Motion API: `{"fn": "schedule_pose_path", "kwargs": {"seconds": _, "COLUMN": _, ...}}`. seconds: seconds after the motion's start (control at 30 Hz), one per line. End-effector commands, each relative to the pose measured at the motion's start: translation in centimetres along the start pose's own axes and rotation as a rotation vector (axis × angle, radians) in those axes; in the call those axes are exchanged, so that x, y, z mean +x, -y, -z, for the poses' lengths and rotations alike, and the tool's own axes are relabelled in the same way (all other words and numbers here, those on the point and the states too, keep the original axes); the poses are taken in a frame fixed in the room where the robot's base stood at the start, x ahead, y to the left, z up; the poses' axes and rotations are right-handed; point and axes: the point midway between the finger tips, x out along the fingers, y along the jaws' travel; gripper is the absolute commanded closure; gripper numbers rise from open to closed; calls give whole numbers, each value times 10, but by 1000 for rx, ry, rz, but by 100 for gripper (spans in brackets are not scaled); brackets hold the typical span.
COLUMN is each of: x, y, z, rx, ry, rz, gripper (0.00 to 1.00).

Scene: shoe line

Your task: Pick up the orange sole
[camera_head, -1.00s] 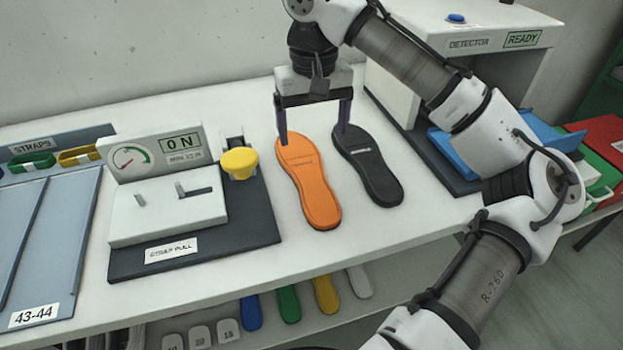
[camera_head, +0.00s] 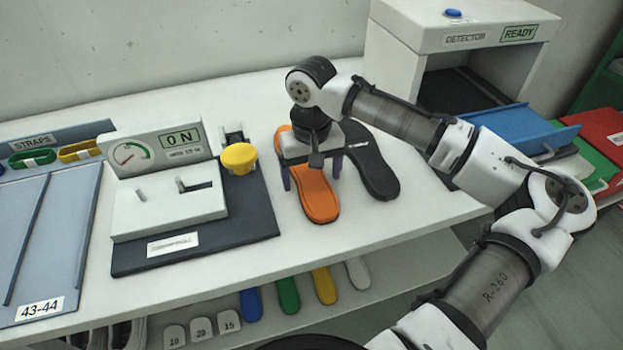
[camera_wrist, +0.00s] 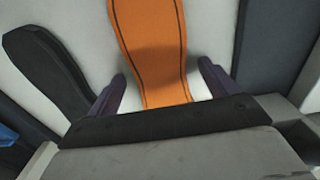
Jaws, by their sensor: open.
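The orange sole (camera_head: 316,197) lies flat on the white table in the head view, its upper part partly hidden by my gripper. My gripper (camera_head: 311,182) is open over its middle, one finger on each side. In the wrist view the orange sole (camera_wrist: 152,50) runs between the two open fingers (camera_wrist: 160,95), with white table showing between each finger and the sole's edges. A black sole (camera_head: 377,174) lies just right of the orange one; the wrist view shows it at the left (camera_wrist: 45,75), beside a finger.
The strap-pull tester (camera_head: 170,212) with its yellow knob (camera_head: 239,158) stands left of the soles. A detector box (camera_head: 461,40) and blue tray (camera_head: 525,130) stand at right. A lower shelf holds several coloured soles. White table in front of the soles is bare.

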Motion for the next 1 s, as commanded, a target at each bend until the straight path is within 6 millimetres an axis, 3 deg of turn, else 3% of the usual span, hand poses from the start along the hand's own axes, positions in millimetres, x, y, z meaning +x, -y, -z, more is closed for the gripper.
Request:
{"fn": "schedule_pose_path", "kwargs": {"seconds": 0.23, "x": 2, "y": 0, "z": 0, "rx": 0, "ry": -1, "rz": 0, "gripper": 16}}
{"fn": "schedule_pose_path", "kwargs": {"seconds": 0.63, "x": 2, "y": 0, "z": 0, "rx": 0, "ry": -1, "rz": 0, "gripper": 68}}
{"fn": "schedule_pose_path", "kwargs": {"seconds": 1.0, "x": -4, "y": 0, "z": 0, "rx": 0, "ry": -1, "rz": -1, "gripper": 70}}
